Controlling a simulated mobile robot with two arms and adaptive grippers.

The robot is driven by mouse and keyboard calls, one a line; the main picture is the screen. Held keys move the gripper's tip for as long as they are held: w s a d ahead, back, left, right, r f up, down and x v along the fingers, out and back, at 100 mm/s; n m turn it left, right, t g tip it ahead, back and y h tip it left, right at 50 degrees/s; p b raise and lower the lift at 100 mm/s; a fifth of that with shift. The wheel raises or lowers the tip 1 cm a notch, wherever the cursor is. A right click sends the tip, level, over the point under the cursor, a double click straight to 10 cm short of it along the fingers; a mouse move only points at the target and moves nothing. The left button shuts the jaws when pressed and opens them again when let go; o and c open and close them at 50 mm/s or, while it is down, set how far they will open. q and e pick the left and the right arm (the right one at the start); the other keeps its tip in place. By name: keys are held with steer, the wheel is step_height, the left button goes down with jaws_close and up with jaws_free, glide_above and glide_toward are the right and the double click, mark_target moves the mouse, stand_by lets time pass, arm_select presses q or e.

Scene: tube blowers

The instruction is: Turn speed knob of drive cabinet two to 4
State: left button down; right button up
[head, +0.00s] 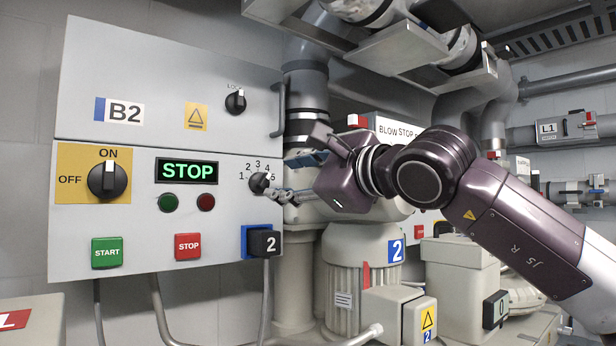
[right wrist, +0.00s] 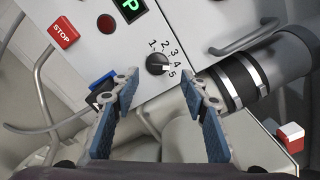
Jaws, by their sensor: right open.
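The speed knob (head: 259,183) is a small black dial on the front of the grey drive cabinet (head: 225,225), ringed by the numbers 1 to 5. It also shows in the right wrist view (right wrist: 156,63), where its white mark seems to point towards 5; the exact setting is hard to tell. My right gripper (head: 272,190) reaches in from the right, its fingertips close to the knob. In the right wrist view my right gripper (right wrist: 160,88) is open and empty, with the knob just beyond the gap between its fingers. My left gripper is out of view.
The cabinet also carries an ON/OFF switch (head: 107,180), a green STOP display (head: 187,170), a START button (head: 107,252) and a red STOP button (head: 188,246). A black block marked 2 (head: 265,243) is below the knob. Pipes and a motor (head: 343,285) crowd the right.

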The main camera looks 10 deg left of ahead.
steer(key=v, duration=0.5)
steer(key=shift+s+d, duration=0.3)
